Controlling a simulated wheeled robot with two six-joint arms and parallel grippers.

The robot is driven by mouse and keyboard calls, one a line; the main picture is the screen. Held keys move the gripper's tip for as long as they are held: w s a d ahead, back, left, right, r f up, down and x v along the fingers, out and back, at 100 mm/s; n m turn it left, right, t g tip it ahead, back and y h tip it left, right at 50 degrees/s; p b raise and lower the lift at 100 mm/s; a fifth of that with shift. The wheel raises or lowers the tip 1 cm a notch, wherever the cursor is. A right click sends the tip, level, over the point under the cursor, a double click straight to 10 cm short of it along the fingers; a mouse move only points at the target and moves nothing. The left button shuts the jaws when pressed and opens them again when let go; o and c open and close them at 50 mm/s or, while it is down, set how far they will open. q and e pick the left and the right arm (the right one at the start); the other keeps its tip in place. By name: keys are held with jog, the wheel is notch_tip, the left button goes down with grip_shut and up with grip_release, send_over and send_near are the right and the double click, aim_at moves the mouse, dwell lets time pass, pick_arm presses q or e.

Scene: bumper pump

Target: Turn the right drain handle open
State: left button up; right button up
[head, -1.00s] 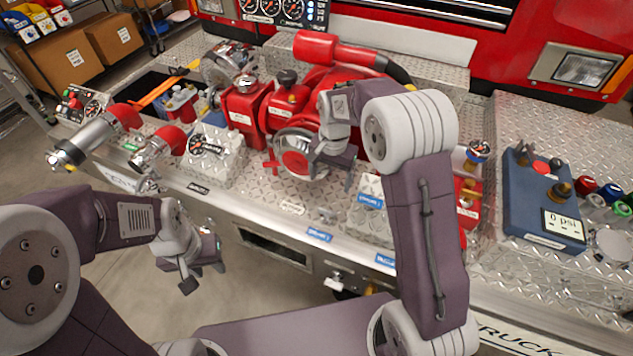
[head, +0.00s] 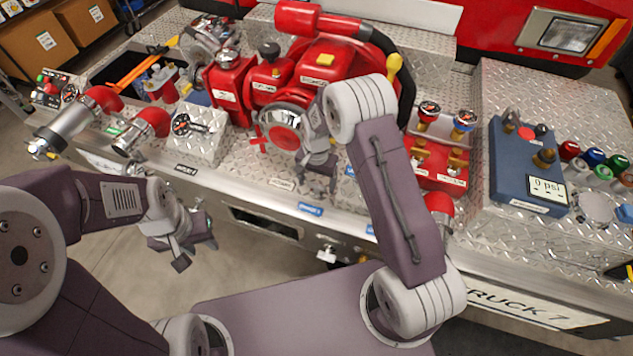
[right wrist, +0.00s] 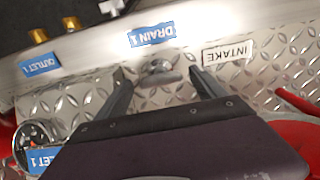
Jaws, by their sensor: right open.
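A small grey metal drain handle (right wrist: 160,70) sits on the diamond plate by the blue DRAIN 1 label (right wrist: 152,35) in the right wrist view. It lies crosswise between the fingers of my right gripper (right wrist: 164,86), which is open, with clear space on both sides of the handle. In the head view my right gripper (head: 320,178) points down at the bumper deck, behind a blue label (head: 311,209); it hides the handle there. My left gripper (head: 190,245) hangs in front of the bumper, over the floor, its fingers apart and empty.
The round red-and-silver intake cap (head: 283,138) is close behind my right gripper. A red valve block (head: 437,163) stands to the right, beside my right arm.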

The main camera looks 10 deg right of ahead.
jog(key=shift+w+f, duration=0.1)
jog(key=shift+f, duration=0.15)
jog(key=c, duration=1.4)
jog(key=shift+o, duration=0.2)
jog(key=shift+n, duration=0.3)
jog(key=n+p, duration=0.1)
jog(key=n, duration=0.2)
jog(key=shift+r+n, duration=0.1)
jog(key=shift+n, duration=0.2)
jog(key=n, duration=0.4)
jog(key=n+p, duration=0.1)
jog(key=n, duration=0.4)
jog(key=shift+n, duration=2.3)
